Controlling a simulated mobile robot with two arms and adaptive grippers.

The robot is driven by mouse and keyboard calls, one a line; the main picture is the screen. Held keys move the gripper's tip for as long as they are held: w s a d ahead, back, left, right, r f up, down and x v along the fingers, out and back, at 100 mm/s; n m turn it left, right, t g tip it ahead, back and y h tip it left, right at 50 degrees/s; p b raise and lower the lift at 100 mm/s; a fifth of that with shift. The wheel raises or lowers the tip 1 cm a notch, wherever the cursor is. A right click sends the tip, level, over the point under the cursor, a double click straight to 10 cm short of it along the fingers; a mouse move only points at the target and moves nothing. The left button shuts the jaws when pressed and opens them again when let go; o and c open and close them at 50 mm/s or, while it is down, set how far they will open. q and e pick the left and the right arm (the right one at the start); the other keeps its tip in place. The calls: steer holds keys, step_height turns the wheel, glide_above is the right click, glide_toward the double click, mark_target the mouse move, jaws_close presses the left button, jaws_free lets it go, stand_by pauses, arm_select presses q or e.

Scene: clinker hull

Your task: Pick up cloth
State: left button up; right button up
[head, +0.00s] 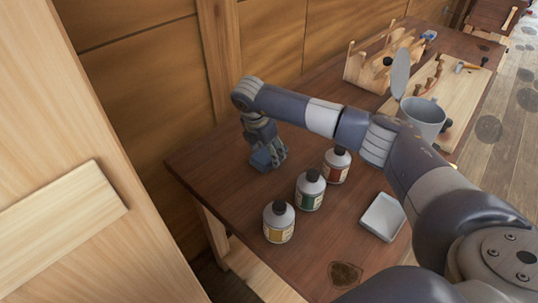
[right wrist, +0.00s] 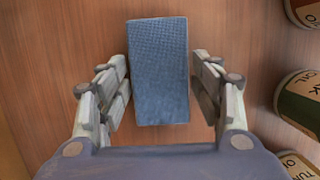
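The cloth is a blue, woven-textured folded block (right wrist: 158,85) lying on the brown wooden table, seen from above in the right wrist view. In the head view the cloth (head: 264,160) is partly covered by my right gripper (head: 268,150), which points down over it. In the right wrist view my right gripper (right wrist: 160,82) is open, with one finger on each side of the cloth. A gap shows between each finger and the cloth. My left gripper is not in view.
Three bottles with yellow (head: 279,222), green (head: 310,190) and red (head: 336,165) labels stand right of the cloth. A wooden wall rises behind the table.

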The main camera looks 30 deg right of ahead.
steer(key=c, duration=0.4)
steer(key=shift+r, duration=0.45)
step_height(320, 180, up, 9)
steer(key=shift+r+b, duration=0.1)
steer(key=shift+b, duration=1)
steer(key=shift+o, duration=1.1)
steer(key=shift+c, duration=0.4)
